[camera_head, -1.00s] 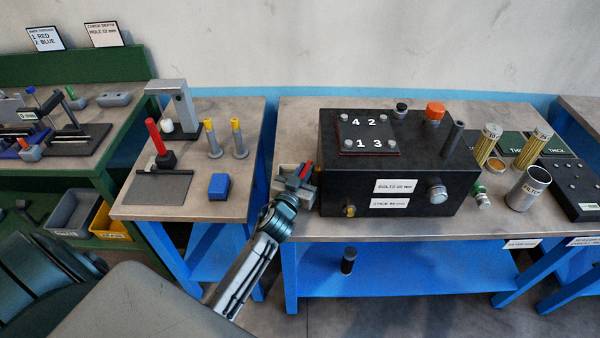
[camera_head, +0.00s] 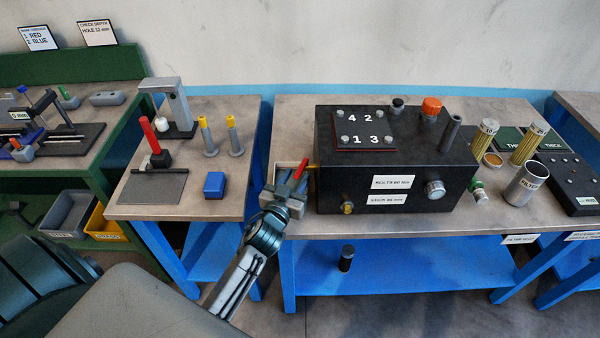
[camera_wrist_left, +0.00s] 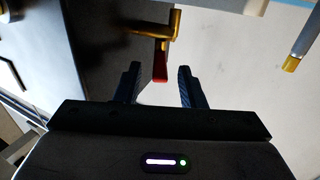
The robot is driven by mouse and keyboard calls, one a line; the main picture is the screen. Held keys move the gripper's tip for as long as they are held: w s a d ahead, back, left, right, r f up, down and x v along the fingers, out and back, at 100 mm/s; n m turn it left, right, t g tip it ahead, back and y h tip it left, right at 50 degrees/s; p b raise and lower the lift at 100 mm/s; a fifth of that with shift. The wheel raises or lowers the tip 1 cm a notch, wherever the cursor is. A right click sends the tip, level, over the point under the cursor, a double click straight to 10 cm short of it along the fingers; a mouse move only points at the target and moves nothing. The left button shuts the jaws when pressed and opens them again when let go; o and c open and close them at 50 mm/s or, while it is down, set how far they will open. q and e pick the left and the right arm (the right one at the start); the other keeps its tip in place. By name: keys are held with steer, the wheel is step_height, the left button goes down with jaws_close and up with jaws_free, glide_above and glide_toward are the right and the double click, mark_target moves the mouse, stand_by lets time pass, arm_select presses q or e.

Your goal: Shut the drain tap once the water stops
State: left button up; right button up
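The black tank (camera_head: 395,190) stands on the middle bench. The drain tap is on its left side, with a brass body (camera_wrist_left: 158,28) and a red lever (camera_head: 300,169). The red lever also shows in the wrist view (camera_wrist_left: 160,65), pointing toward my fingers. My left gripper (camera_head: 284,197) is in front of the tap. In the wrist view its fingers (camera_wrist_left: 157,84) are apart, with the lever's end near the gap between the tips and no finger visibly touching it. A pale tray (camera_head: 281,176) lies below the tap, partly hidden by the gripper. I cannot make out any water stream.
A brass fitting (camera_head: 348,208) sits low on the tank's front left. A filter cup (camera_head: 527,184) and brass mesh cylinders (camera_head: 528,145) stand to the right. The left bench holds a red-handled tool (camera_head: 150,135) and a blue block (camera_head: 215,184). A gap separates the benches.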

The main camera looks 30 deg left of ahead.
arm_select(q)
steer(key=s+b, duration=0.1)
steer(key=s, duration=0.5)
steer(key=shift+s+d+b, duration=0.25)
steer(key=shift+d+b, duration=0.1)
steer(key=shift+c, duration=0.5)
